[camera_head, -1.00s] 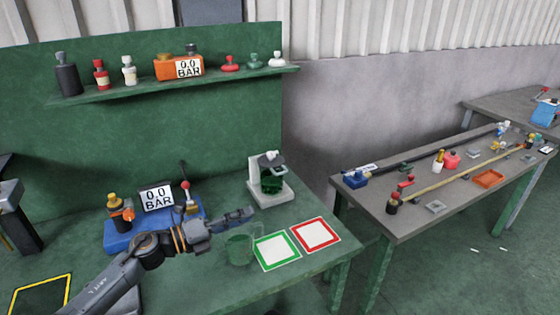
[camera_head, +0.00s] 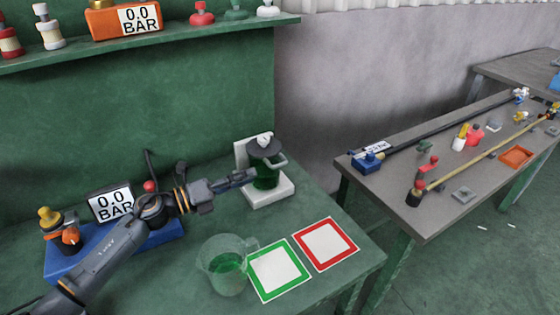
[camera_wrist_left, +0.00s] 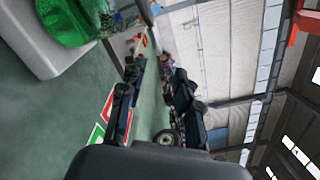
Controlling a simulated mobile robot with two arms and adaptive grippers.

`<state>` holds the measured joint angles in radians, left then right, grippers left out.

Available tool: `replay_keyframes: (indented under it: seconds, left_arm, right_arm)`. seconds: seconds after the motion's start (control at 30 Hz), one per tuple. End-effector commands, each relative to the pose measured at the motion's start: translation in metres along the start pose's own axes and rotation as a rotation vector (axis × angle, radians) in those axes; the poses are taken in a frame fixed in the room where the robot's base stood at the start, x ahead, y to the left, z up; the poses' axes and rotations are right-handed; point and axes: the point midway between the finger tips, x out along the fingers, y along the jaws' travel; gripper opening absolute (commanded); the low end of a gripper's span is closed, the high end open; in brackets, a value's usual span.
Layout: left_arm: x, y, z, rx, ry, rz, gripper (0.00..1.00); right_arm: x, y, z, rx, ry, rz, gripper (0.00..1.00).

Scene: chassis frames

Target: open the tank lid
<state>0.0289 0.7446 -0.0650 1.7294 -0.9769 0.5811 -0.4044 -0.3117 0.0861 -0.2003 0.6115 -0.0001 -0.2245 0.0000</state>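The tank (camera_head: 266,178) is a dark green vessel on a white stand on the green bench, and its green body also shows at the upper left of the left wrist view (camera_wrist_left: 75,18). A dark round lid (camera_head: 262,149) with a pale knob sits at its top; whether it is fully seated cannot be told. My left gripper (camera_head: 246,178) is just left of the tank, below the lid. In the left wrist view, the gripper's fingers (camera_wrist_left: 152,72) are apart with nothing between them. Contact with the tank cannot be told. My right gripper is out of view.
A glass jug (camera_head: 227,264) with green liquid stands in front, beside a green-framed pad (camera_head: 278,270) and a red-framed pad (camera_head: 326,243). A blue unit (camera_head: 160,232) with a gauge (camera_head: 110,203) is behind my left arm. A grey table (camera_head: 440,205) with parts stands right.

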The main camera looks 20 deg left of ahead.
Motion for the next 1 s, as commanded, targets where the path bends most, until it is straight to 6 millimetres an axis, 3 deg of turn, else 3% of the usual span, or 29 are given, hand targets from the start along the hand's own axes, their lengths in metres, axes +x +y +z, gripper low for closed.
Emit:
replay_keyframes:
  seconds: [0.2,0.43,0.6,0.9,0.93,1.0]
  left_arm:
    - [0.05,-0.005,0.004,-0.002,-0.003,-0.004,0.33]
    - [0.089,-0.002,0.002,-0.002,-0.003,-0.002,0.33]
    - [0.102,-0.001,0.001,0.0,-0.002,0.0,0.33]
    - [0.104,0.0,0.0,0.0,-0.001,0.0,0.33]
    - [0.104,0.0,0.0,0.0,-0.001,0.0,0.31]
    - [0.104,0.0,0.0,0.0,-0.001,0.0,0.17]
  right_arm:
    - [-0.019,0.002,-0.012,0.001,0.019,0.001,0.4]
    - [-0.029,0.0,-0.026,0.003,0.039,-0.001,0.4]
    - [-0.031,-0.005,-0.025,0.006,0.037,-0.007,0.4]
    - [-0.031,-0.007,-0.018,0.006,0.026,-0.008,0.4]
    - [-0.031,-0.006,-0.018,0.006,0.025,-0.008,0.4]
    - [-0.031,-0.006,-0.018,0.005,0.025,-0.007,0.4]
